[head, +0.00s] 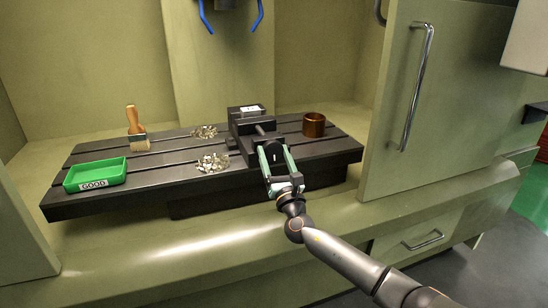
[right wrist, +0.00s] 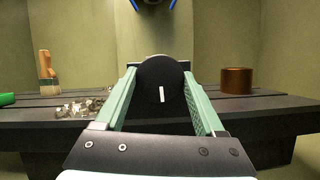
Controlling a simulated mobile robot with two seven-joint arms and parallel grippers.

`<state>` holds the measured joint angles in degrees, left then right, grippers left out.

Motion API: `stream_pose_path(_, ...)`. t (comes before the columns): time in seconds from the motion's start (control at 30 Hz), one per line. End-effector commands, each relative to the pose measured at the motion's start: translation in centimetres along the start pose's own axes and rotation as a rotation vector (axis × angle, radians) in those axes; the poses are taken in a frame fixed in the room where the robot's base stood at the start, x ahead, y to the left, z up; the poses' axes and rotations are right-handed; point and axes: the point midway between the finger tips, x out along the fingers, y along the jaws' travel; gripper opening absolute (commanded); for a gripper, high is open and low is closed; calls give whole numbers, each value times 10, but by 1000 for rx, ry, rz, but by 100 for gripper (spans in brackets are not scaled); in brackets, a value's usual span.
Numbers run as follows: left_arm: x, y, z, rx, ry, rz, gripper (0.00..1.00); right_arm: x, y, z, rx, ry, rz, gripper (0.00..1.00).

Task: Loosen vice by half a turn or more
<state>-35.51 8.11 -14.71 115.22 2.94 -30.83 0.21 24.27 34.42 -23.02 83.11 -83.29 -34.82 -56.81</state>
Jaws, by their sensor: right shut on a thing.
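The dark vice (head: 243,122) stands on the slotted machine table, right of its middle. Its round black handle knob (right wrist: 163,80) faces me and carries a short white mark, which stands nearly upright in the right wrist view. My right gripper (head: 271,153) is at the front of the vice, its green fingers shut on the sides of the knob. In the right wrist view the two fingers (right wrist: 163,90) lie on either side of the knob. My left gripper is not in view.
On the table (head: 150,172) are a green tray (head: 95,172) labelled GOOD, a brush (head: 135,128), two heaps of metal chips (head: 212,163) and a brown cylinder (head: 314,125). A cabinet door (head: 450,100) with a long handle stands open at the right.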

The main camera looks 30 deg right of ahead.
Motion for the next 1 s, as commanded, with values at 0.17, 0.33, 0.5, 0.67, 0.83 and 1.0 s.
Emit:
stream_pose_path(0.17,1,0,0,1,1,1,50,1,-1,2,-29,-3,11,15)
stream_pose_path(0.33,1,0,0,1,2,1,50,1,-1,2,-36,-3,14,15)
stream_pose_path(0.5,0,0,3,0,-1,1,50,1,-1,2,-35,-3,13,15)
stream_pose_path(0.67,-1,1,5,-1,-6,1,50,1,-1,2,-34,-3,13,79)
stream_pose_path(0.83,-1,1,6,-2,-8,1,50,1,0,1,-33,-2,13,98)
stream_pose_path(1.0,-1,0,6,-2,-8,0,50,0,0,1,-33,-1,14,100)
